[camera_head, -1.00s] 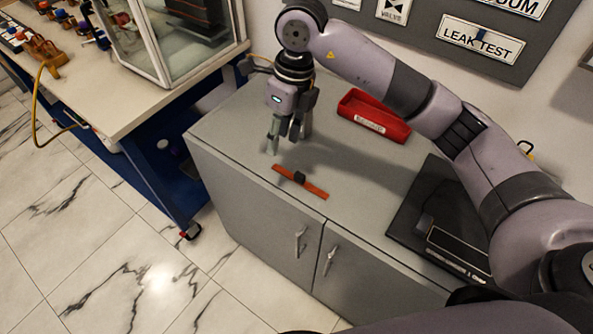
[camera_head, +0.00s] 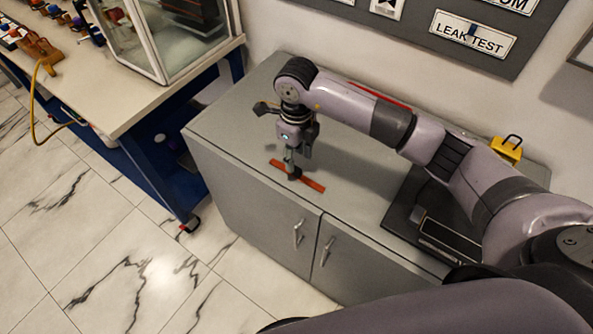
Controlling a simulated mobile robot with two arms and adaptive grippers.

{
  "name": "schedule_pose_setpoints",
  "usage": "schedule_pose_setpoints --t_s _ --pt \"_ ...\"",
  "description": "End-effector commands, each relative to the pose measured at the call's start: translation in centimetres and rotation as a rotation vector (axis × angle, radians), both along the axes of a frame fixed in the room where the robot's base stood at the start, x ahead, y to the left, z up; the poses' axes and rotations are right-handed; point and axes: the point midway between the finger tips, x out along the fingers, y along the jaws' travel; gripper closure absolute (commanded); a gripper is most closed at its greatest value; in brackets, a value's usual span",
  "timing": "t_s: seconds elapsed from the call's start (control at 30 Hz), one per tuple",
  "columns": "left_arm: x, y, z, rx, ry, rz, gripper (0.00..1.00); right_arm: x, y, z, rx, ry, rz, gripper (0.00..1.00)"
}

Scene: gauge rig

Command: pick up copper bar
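The copper bar (camera_head: 312,185) is a flat orange-brown strip lying on the grey cabinet top near its front edge. A small dark block sits at its middle, now mostly hidden by my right gripper. My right gripper (camera_head: 293,170) points down at the middle of the bar, with its fingers at the dark block. The fingers overlap in this view, so I cannot tell whether they have closed on it. The bar appears to lie on the cabinet top. My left gripper is not in view.
The grey cabinet (camera_head: 250,195) has free top surface around the bar. A red tray (camera_head: 378,96) is mostly hidden behind my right arm. A workbench (camera_head: 110,105) with a glass case stands left.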

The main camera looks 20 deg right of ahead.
Motion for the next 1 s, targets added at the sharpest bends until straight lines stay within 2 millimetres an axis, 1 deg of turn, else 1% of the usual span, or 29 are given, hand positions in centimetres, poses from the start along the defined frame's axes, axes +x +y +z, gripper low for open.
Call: schedule_pose_setpoints --t_s 0.17,0.3,0.4,0.6,1.0 --pt "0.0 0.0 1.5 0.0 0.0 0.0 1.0 0.1 0.0 -2.3 0.0 0.008 -0.001 0.62" --pt "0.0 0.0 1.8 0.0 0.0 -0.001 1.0 0.2 0.0 -4.2 0.001 0.003 0.0 0.62" --pt "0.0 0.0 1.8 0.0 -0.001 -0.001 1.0 0.3 0.0 -4.8 0.0 0.001 0.0 0.62" --pt "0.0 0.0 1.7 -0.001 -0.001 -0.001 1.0 0.3 -0.1 -4.9 0.001 0.001 0.001 0.62" --pt "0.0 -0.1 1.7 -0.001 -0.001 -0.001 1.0 0.3 -0.1 -4.8 0.001 0.001 0.0 0.88"
